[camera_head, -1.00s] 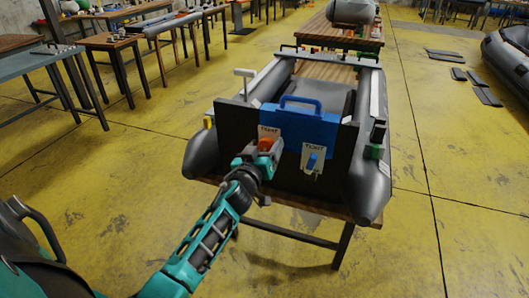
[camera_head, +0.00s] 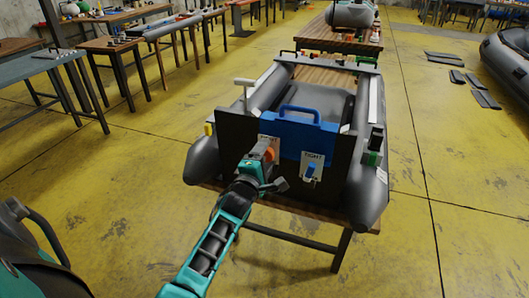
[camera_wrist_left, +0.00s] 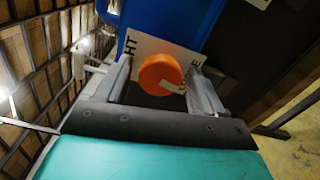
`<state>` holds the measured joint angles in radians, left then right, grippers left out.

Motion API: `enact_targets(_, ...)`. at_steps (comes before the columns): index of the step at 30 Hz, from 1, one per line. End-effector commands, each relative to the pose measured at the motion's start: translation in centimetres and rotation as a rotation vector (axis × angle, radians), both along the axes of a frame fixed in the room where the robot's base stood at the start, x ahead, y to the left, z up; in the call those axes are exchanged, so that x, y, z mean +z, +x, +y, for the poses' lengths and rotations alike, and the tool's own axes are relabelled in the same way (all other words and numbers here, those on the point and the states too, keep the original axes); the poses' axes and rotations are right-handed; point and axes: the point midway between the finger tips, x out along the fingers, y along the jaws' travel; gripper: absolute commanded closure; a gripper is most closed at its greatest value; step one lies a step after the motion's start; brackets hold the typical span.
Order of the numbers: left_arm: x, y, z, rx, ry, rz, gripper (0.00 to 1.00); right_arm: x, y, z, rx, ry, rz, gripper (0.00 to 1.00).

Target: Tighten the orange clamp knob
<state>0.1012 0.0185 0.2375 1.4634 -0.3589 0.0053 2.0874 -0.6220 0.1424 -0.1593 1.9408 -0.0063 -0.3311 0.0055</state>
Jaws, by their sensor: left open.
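The orange clamp knob (camera_head: 270,153) is on the dark transom board (camera_head: 234,128) of a grey inflatable boat, in front of a white label plate. In the left wrist view the round orange knob (camera_wrist_left: 161,74) faces the camera, with parts of the label's lettering around it. My left gripper (camera_head: 264,166) is at the knob, partly hiding it in the head view. In the wrist view its two fingers (camera_wrist_left: 162,88) are apart, one on each side of the knob, with gaps visible. I cannot tell how deep the fingers reach. My right gripper is not in view.
A blue knob (camera_head: 310,170) with its own "TIGHT" plate is right of the orange one. A blue clamp body with a handle (camera_head: 298,132) spans the transom top. The boat's grey tubes (camera_head: 204,160) flank the board. Yellow floor (camera_head: 120,200) is free at left.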

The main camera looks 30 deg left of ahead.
Motion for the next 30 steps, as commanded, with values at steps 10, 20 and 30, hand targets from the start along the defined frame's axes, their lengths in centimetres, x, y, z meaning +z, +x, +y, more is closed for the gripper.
enact_targets(10,0.1,0.0,0.0,0.0,-0.444,-0.106,0.32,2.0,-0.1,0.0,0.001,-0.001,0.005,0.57)
enact_targets(20,-0.2,0.0,0.0,-0.001,-0.886,-0.213,0.32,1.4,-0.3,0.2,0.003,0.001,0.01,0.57)
enact_targets(30,-0.1,0.0,0.0,0.0,-1.157,-0.279,0.32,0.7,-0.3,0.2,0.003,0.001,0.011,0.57)
